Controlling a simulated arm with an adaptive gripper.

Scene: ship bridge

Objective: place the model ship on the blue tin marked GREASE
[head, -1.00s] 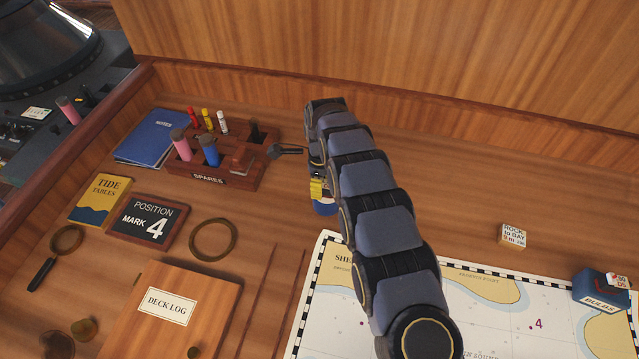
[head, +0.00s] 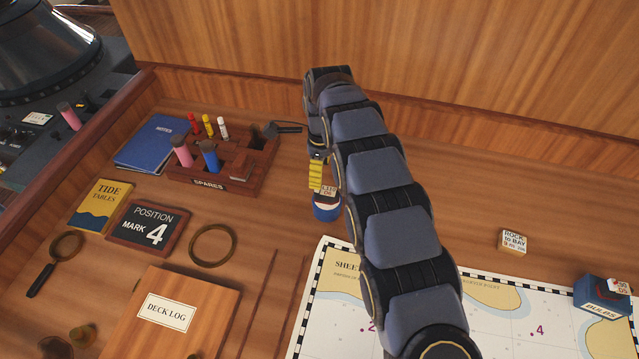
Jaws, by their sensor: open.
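My gripper (head: 294,150) is open at the far end of my arm, over the back of the desk. A dark finger points left beside the spares rack, and a yellow ridged part hangs below the wrist. A round blue tin (head: 326,211) stands just below it in the picture, partly behind my arm. A small pale block with red print (head: 328,191) shows at its top. No GREASE marking is readable on the tin. I cannot make out a model ship; my arm may hide it.
The spares rack (head: 212,182) holds coloured tubes on the left. The position plate (head: 148,226), brass ring (head: 213,245) and deck log (head: 165,311) lie nearer. A lettered block (head: 514,241) and blue BULBS box (head: 602,296) stand right. The back right desk is clear.

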